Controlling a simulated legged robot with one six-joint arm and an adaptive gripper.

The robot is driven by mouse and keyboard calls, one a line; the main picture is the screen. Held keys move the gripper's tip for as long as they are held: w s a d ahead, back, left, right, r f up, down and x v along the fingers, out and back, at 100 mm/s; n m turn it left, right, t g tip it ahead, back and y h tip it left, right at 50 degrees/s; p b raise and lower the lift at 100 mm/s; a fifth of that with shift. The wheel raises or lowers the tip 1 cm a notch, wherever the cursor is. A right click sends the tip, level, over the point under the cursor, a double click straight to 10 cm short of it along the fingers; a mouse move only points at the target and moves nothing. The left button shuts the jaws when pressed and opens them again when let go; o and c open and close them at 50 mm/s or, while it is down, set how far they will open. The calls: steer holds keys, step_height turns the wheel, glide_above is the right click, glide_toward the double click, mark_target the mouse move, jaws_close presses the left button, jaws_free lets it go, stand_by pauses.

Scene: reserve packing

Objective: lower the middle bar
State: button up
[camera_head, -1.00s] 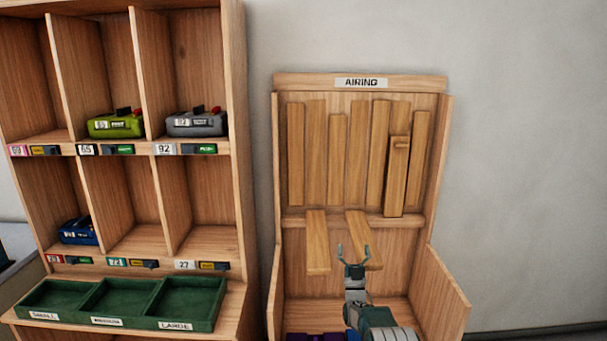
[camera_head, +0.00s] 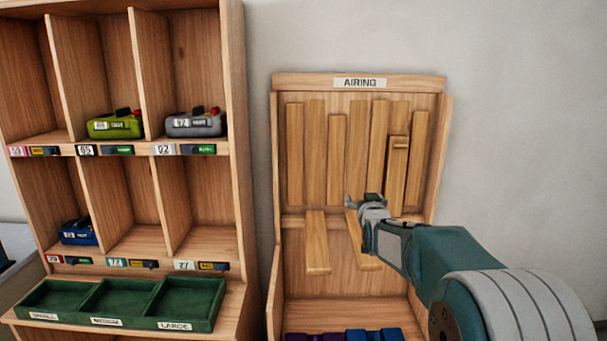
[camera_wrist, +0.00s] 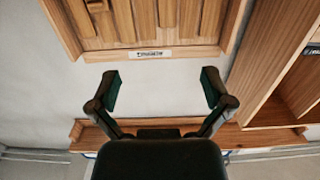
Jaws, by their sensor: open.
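The wooden airing cabinet, marked by its label (camera_head: 360,83), has several upright wooden bars (camera_head: 337,160) on its back. One bar right of centre (camera_head: 397,170) has a small peg near its top. Two lower bars jut out below the cross rail: a left one (camera_head: 318,243) and a right one (camera_head: 353,236) partly hidden by my arm. I cannot tell which is the middle bar. My gripper (camera_head: 364,201) is in front of the rail, apparently empty. In the wrist view my gripper (camera_wrist: 160,82) is open with nothing between its fingers; the cabinet appears upside down beyond.
A pigeonhole shelf (camera_head: 237,120) stands at left, holding a green case (camera_head: 116,126), a grey case (camera_head: 195,125) and a blue case (camera_head: 78,233). A green sorting tray (camera_head: 216,318) sits below. Purple (camera_head: 316,337) and blue (camera_head: 372,335) items lie in the cabinet's bottom. Wall right is clear.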

steer(key=s+g, duration=0.6)
steer(key=s, duration=1.4)
steer(key=s+f+g, duration=0.3)
steer(key=s+f, duration=0.1)
steer(key=s, duration=0.9)
steer(key=s+f+g, duration=0.3)
steer(key=s+f, duration=0.2)
steer(key=s, duration=0.8)
steer(key=shift+s+f, duration=0.2)
steer(key=shift+s, duration=0.2)
steer(key=shift+w+d, duration=0.1)
